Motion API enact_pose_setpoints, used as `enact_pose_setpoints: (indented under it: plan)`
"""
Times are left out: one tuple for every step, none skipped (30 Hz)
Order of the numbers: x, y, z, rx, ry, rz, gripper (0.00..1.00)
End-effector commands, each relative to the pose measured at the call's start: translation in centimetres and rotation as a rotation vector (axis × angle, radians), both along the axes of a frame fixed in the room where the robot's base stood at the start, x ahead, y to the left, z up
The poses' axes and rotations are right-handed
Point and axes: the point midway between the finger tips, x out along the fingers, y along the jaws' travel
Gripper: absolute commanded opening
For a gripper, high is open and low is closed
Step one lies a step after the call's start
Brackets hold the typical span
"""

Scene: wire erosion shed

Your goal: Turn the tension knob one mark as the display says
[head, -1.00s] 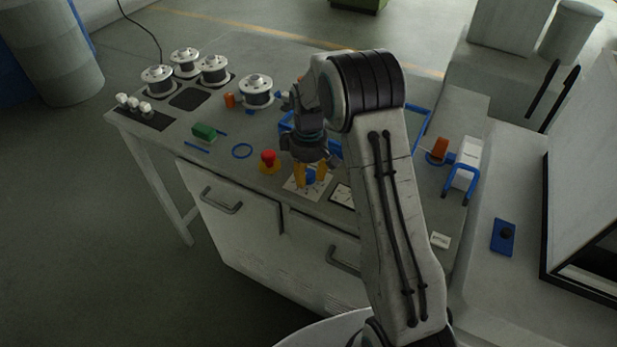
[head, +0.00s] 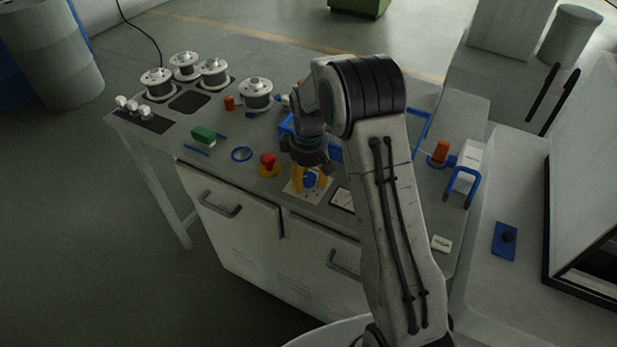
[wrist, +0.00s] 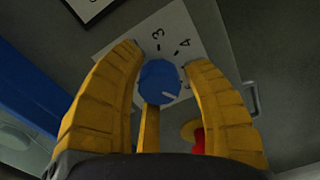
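The blue tension knob (wrist: 158,78) sits on a white plate (wrist: 205,45) with the marks 3 and 4 showing in the wrist view. A short pale line shows on the knob's lower right edge. The knob also shows in the head view (head: 310,181), partly hidden by my fingers. My gripper (wrist: 165,60) has its yellow fingers on both sides of the knob, with narrow gaps visible; a third finger lies below it. A black-framed white panel (head: 342,199), perhaps the display, is beside the plate, partly behind my arm; its reading is not legible.
A red button (head: 267,158) on a yellow base stands close left of the knob. A blue ring (head: 242,154), a green block (head: 203,133) and several spools (head: 256,92) are farther left and back. An orange cylinder (head: 440,151) stands at the right.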

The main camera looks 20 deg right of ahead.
Motion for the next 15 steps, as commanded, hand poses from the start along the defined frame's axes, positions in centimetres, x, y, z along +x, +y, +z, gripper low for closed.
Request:
enact_pose_setpoints:
  plan:
    - [0.06, 0.0, 0.06, 0.0, -0.002, 0.0, 0.49]
    - [0.08, 0.01, 0.08, 0.001, -0.003, 0.001, 0.52]
    - [0.09, 0.0, 0.11, 0.0, -0.004, 0.001, 0.55]
    - [0.1, 0.0, 0.12, 0.0, -0.004, 0.001, 0.58]
    - [0.12, 0.0, 0.13, 0.0, -0.004, 0.001, 0.61]
    - [0.13, 0.0, 0.15, 0.0, -0.004, 0.001, 0.61]
    - [0.14, 0.0, 0.16, 0.0, -0.006, 0.001, 0.61]
    - [0.15, 0.0, 0.17, 0.0, -0.006, 0.001, 0.61]
    - [0.15, 0.0, 0.18, 0.0, -0.006, 0.001, 0.61]
    - [0.16, 0.0, 0.19, 0.0, -0.006, 0.001, 0.61]
    - [0.16, 0.0, 0.2, 0.0, -0.007, 0.001, 0.61]
    - [0.18, -0.01, 0.22, 0.0, -0.007, 0.001, 0.61]
    - [0.19, 0.0, 0.28, 0.0, -0.007, 0.001, 0.61]
    - [0.2, 0.0, 0.37, 0.0, -0.008, 0.001, 0.61]
    - [0.23, 0.0, 0.56, 0.0, -0.009, 0.001, 0.61]
